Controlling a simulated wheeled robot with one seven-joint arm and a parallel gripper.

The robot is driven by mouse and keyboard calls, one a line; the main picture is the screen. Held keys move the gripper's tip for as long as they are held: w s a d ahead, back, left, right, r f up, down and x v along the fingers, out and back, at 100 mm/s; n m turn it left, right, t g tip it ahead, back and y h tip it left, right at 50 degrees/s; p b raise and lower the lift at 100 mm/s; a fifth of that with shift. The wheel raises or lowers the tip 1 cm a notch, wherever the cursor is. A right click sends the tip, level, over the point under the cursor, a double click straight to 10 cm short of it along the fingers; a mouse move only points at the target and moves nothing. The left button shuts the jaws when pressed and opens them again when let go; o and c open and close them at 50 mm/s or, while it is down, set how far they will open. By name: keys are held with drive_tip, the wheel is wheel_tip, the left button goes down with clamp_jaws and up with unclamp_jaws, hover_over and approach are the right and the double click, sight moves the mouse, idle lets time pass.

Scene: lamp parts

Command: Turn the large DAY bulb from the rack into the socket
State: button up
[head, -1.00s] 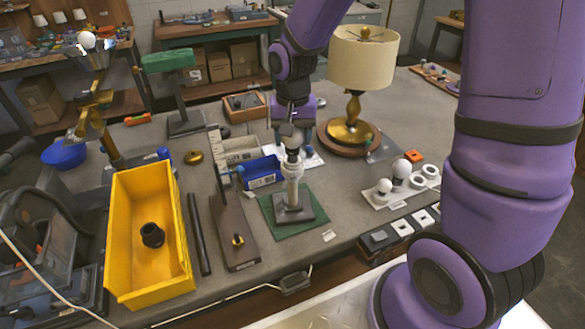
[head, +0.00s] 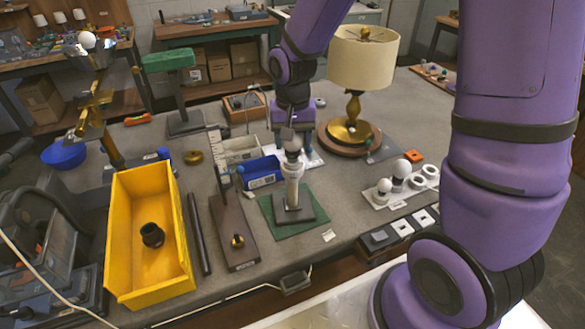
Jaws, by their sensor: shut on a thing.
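My gripper (head: 290,136) is above the middle of the bench, over a pale upright socket post (head: 292,186) on a dark square base and green mat. It is shut on a pale round bulb (head: 293,146), which sits at the top of the post. The fingers partly hide the bulb, and I cannot tell how deep it sits in the socket. No DAY marking is readable. The white rack (head: 397,202) at the right holds a larger white bulb (head: 401,167), a smaller white bulb (head: 384,185) and two ring-shaped seats with dark, empty centres (head: 421,183).
A cream-shaded lamp (head: 361,60) stands close behind, right of my gripper. A blue bin (head: 262,180) is just left of the post. A yellow bin (head: 125,235) with a black ring-like part stands at the left. Grey bench top is clear between post and rack.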

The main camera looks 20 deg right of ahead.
drive_tip(key=shift+f, duration=0.5)
idle(2.0)
drive_tip(key=m, duration=0.4)
drive_tip(key=shift+a, duration=0.1)
drive_tip(key=shift+m, duration=1.5)
drive_tip(key=shift+f+m, duration=0.1)
drive_tip(key=shift+m, duration=0.9)
drive_tip(key=m, duration=0.4)
drive_tip(key=shift+w+m, duration=0.15)
drive_tip(key=shift+m, duration=0.25)
